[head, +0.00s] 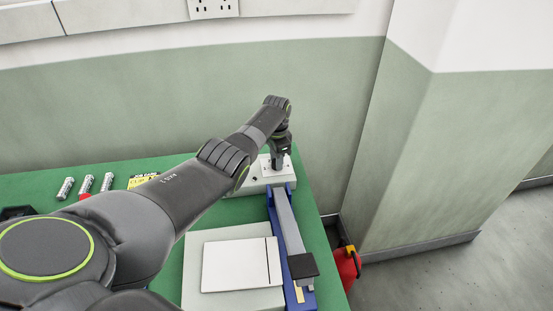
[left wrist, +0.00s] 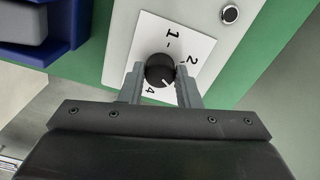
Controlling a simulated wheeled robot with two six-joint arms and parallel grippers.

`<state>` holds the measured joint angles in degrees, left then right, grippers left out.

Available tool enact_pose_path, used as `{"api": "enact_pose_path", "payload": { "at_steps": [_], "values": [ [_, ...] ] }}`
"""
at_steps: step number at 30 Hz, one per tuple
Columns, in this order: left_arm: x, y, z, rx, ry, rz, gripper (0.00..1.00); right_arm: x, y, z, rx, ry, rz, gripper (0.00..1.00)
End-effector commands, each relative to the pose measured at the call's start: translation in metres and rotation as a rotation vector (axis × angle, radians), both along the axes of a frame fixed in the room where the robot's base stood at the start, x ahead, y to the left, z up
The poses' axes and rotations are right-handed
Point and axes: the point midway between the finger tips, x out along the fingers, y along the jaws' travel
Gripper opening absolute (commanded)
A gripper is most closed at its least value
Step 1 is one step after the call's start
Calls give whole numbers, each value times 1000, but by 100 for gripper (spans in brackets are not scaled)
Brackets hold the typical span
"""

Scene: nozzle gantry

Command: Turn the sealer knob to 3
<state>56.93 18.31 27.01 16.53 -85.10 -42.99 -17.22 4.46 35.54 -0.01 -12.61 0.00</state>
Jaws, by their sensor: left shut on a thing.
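The sealer's dark round knob (left wrist: 158,68) sits on a white dial plate (left wrist: 172,28) marked 1, 2 and 4 in the left wrist view. The 3 is not visible; my gripper finger covers part of the plate. A small white mark on the knob faces the lower right of that view, between the 4 and the right finger. My left gripper (left wrist: 160,76) is shut on the knob, one finger on each side. In the head view my left gripper (head: 277,161) points down at the dial on the pale control box (head: 259,184). My right gripper is not in view.
The sealer's blue base (head: 275,219) and grey lever (head: 291,228) extend toward the front. A pale box with a white plate (head: 235,266) stands left of it. Several batteries (head: 86,184) and a yellow label (head: 141,180) lie on the green table (head: 317,226). A red object (head: 347,265) is beyond its right edge.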

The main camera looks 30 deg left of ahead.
Motion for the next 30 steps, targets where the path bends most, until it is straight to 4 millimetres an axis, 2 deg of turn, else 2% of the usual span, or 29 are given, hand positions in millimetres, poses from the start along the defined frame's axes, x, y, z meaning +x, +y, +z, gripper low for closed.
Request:
{"api": "enact_pose_path", "payload": {
  "at_steps": [4, 5, 9, 20, 26, 30],
  "values": [
    [0, 0, 0, 0, -1, 1, 7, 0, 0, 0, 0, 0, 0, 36],
    [0, 0, 0, 0, -1, 1, 34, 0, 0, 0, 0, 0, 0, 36],
    [0, 0, 0, 0, -1, 1, 52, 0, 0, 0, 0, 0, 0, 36],
    [1, 0, 4, 0, -1, 2, 52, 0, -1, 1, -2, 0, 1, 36],
    [1, 0, 27, 0, -5, 0, 52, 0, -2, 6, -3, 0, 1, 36],
    [1, 0, 53, 0, -6, 1, 52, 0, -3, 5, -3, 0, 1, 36]
  ]
}}
